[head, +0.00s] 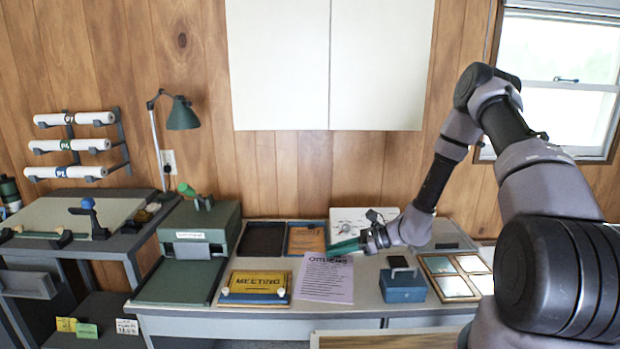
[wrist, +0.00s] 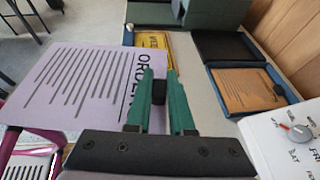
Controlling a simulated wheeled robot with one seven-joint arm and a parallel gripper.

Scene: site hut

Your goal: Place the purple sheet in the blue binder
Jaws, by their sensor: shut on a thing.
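The purple sheet (head: 327,282), with a dark heading and printed lines, is in front of the table's middle. It also shows in the wrist view (wrist: 75,85), left of the green fingers. My gripper (head: 345,246) is at the sheet's top edge, its fingers closed on a small black block (wrist: 158,92) that appears to belong to the sheet. A shallow blue holder (head: 291,249) at the back holds an orange-brown sheet; it also shows in the wrist view (wrist: 213,84). I cannot tell for certain whether it is the blue binder.
A yellow MEETING board (head: 256,281) lies left of the purple sheet. A black tray (head: 262,238) stands left of the blue holder. A blue box (head: 403,290) stands right of the sheet, beside framed panels (head: 452,286). A green box (head: 200,220) stands at left.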

